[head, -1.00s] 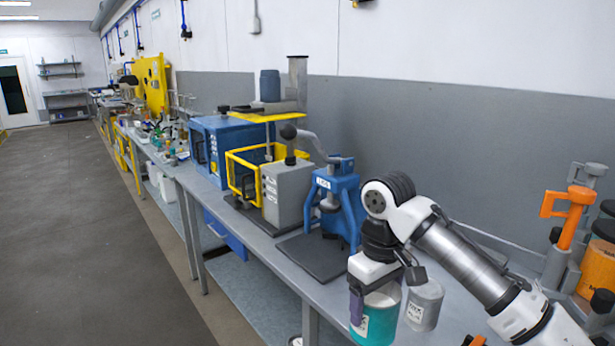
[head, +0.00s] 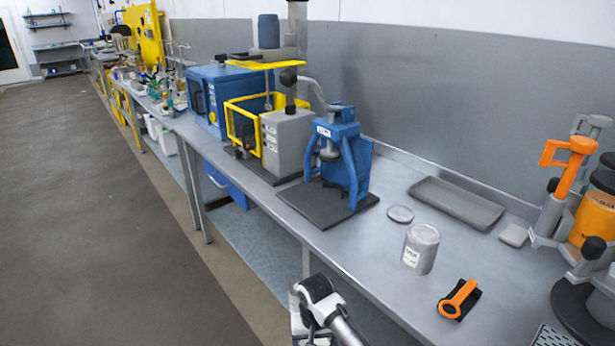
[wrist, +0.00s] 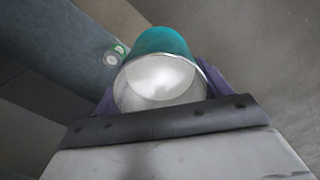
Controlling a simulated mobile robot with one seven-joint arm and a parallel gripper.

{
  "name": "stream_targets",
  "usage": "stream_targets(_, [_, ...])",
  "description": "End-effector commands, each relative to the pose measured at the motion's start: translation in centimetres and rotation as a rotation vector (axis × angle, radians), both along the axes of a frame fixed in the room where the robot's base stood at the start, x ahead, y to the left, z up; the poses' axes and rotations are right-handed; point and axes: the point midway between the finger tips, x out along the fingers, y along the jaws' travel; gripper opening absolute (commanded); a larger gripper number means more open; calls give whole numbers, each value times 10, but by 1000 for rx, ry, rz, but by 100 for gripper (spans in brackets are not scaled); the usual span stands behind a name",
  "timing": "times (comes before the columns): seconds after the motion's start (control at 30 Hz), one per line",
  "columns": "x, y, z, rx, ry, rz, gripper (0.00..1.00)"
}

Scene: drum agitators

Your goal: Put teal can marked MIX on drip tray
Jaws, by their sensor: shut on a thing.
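The teal can (wrist: 160,45) is in my gripper (wrist: 160,85), seen from above in the wrist view. Its rim and pale inside face the camera. A purple finger shows on each side of it, and the jaws are shut on it. Its label is not visible. In the head view the can and fingertips are out of frame; only part of my arm shows at the bottom, in front of the bench edge. A long shallow grey tray (head: 457,203) lies on the bench by the wall. A slotted tray (head: 555,338) is partly visible at bottom right. I cannot tell which is the drip tray.
A grey can with a white label (head: 420,249) stands on the bench. Near it are a round lid (head: 400,214) and an orange-handled tool (head: 460,298). A blue press (head: 342,160) stands left; orange drum equipment (head: 597,210) stands right. A small can (wrist: 115,55) shows below in the wrist view.

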Motion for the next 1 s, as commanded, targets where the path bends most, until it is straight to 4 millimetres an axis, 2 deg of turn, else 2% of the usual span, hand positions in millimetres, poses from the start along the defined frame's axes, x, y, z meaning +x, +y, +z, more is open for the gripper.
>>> stream_targets(0.03, [0, 5, -14, 3, 4, -18, 41])
stream_targets(0.3, [4, 20, -65, 2, 3, -90, 41])
stream_targets(0.63, [4, 19, -64, 4, 2, -92, 41])
stream_targets(0.7, [5, 17, -83, -1, -1, -90, 41])
stream_targets(1.0, [5, 17, -137, -1, -1, -90, 41])
